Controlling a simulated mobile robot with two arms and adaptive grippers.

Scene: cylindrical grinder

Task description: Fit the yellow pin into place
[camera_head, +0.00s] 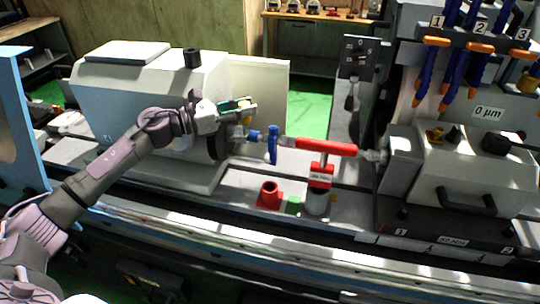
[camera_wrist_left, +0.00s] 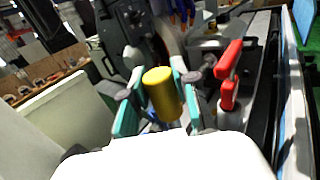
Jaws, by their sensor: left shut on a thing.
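The yellow pin (camera_wrist_left: 162,95) shows in the left wrist view as a short yellow cylinder between the two teal-padded fingers of my left gripper (camera_wrist_left: 157,105). The gripper is shut on it. In the head view my left gripper (camera_head: 232,112) reaches in from the left, just above the chuck side of the grinder's headstock (camera_head: 150,95). Only a small bit of yellow shows there at the fingers. The place where the pin fits is not clearly visible. My right gripper is in neither view.
A red holder (camera_head: 270,194) and a red-topped gauge post (camera_head: 320,178) stand on the bed. Blue hoses with orange nozzles (camera_head: 452,75) hang at upper right.

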